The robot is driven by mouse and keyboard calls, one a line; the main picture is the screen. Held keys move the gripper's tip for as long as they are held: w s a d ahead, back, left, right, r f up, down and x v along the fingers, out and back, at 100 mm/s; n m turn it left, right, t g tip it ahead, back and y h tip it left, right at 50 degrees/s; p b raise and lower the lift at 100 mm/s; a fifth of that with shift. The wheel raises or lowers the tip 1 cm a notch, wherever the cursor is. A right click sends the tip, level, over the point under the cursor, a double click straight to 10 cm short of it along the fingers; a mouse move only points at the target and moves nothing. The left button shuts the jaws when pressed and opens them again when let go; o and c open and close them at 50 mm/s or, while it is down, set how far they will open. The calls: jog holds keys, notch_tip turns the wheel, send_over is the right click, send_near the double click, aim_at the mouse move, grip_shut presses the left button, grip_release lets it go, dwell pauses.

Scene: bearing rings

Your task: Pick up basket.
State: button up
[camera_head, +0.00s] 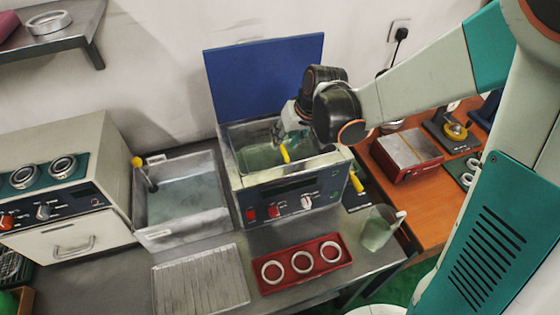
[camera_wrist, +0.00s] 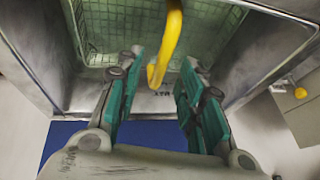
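The wire basket (camera_head: 258,158) sits inside the open tank of the machine with the raised blue lid. Its mesh (camera_wrist: 120,25) also shows at the top of the wrist view. The basket's yellow handle (camera_wrist: 168,40) comes down between my two green-padded fingers. The handle (camera_head: 284,153) also shows in the head view. My gripper (camera_wrist: 161,65) is open, with a gap on each side of the handle. In the head view my gripper (camera_head: 292,128) points down over the tank, and my wrist hides the tank's back right part.
The machine (camera_head: 290,187) has a blue lid (camera_head: 265,80) standing up behind it. A sink-like basin (camera_head: 185,235) is on the left. A red tray (camera_head: 328,283) with 3 rings and a glass beaker (camera_head: 378,230) stand in front. A yellow-tipped lever (camera_head: 356,182) sticks out at right.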

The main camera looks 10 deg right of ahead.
aim_at(282, 145)
jog(key=x, duration=0.1)
jog(key=b+x, duration=0.1)
jog(key=x, duration=0.2)
jog(key=shift+s+a+f+b, duration=0.1)
jog(key=shift+s+b, duration=0.2)
jog(key=shift+s, duration=0.05)
jog(key=shift+w+a+f, duration=0.1)
jog(key=shift+w+f, duration=0.1)
jog(key=shift+f, duration=0.15)
jog(key=shift+c, duration=0.5)
grip_shut()
